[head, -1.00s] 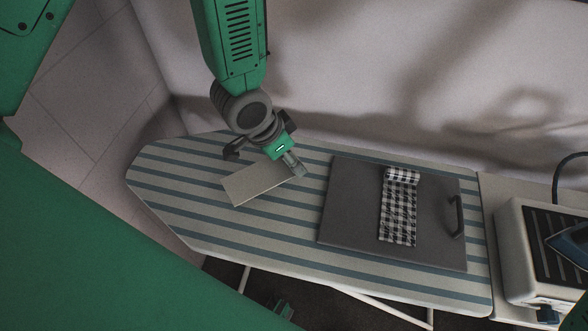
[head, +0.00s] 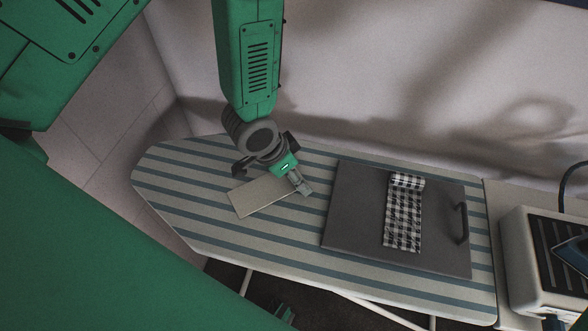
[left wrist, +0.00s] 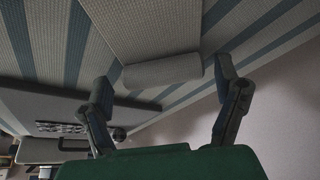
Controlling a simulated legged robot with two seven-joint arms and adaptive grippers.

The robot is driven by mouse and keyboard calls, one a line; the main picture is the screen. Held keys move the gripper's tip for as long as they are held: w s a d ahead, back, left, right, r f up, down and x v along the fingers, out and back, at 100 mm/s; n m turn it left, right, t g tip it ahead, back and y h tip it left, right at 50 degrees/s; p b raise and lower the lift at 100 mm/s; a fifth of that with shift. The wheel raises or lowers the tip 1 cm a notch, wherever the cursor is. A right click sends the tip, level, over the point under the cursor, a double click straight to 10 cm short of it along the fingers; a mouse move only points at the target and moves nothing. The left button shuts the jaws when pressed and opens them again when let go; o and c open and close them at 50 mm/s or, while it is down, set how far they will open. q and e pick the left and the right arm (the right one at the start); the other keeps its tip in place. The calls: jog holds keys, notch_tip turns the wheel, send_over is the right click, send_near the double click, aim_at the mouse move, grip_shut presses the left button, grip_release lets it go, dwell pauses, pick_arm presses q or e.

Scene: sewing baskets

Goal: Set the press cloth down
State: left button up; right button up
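The press cloth (head: 262,197), a plain beige piece, appears to lie flat on the striped ironing board (head: 180,195), left of a grey board. In the left wrist view its rolled end (left wrist: 163,71) lies nearest me, with the flat part (left wrist: 150,30) stretching away. My left gripper (head: 272,179) is low over the cloth's far side. In the left wrist view the fingers of the left gripper (left wrist: 164,80) are spread wide on either side of the roll, with gaps visible. My right gripper is not in view.
A grey board (head: 350,210) with a dark handle (head: 462,222) lies to the right, bearing a black-and-white checked cloth (head: 403,220) with one rolled end. A pale box with a dark ribbed top (head: 520,270) stands at far right. The ironing board's left end is clear.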

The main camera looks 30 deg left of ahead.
aim_at(273, 185)
pick_arm(q)
jog(key=shift+a+r, duration=0.1)
jog(key=shift+a, duration=0.05)
jog(key=shift+a+r, duration=0.15)
jog(key=shift+r, duration=0.1)
jog(key=v, duration=1.1)
jog(key=shift+r+p, duration=0.25)
jog(key=shift+p, duration=0.1)
jog(key=shift+s+a, duration=0.15)
jog(key=shift+f, duration=0.1)
